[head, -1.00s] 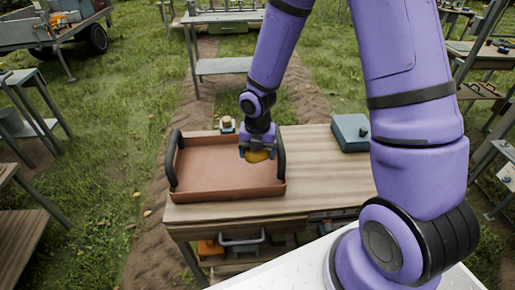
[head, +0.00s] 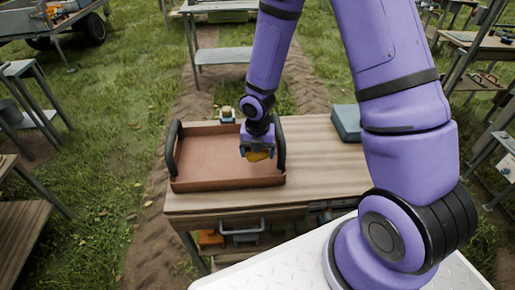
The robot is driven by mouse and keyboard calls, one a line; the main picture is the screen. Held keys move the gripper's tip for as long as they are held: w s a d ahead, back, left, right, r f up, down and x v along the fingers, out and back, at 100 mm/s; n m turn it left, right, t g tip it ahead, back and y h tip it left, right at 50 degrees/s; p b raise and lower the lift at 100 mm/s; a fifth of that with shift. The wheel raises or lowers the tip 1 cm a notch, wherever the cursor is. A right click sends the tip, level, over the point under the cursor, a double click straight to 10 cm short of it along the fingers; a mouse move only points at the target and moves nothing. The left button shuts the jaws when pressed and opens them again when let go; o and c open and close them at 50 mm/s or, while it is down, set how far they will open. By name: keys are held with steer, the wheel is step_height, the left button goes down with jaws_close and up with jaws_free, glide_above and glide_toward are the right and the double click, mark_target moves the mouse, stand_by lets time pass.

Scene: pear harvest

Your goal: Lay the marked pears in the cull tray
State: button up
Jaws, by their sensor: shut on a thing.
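The cull tray (head: 225,181) is a reddish-brown tray with black end handles, on the left part of the wooden table. My gripper (head: 257,155) is over the right part of the tray, close to its right handle. It is shut on a yellow-brown pear (head: 260,156), which shows below the fingers. I cannot tell whether the pear touches the tray floor. No mark on the pear can be made out. The rest of the tray floor in view looks empty.
A small object with an orange-tan top (head: 227,113) stands behind the tray. A blue-grey box (head: 346,122) sits at the table's back right, partly hidden by my arm. The tabletop (head: 315,165) right of the tray is clear.

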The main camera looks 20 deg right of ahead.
mark_target(258, 169)
steer(key=shift+f, duration=2.55)
stand_by(2.0)
steer(key=o, duration=0.9)
steer(key=shift+c, duration=0.2)
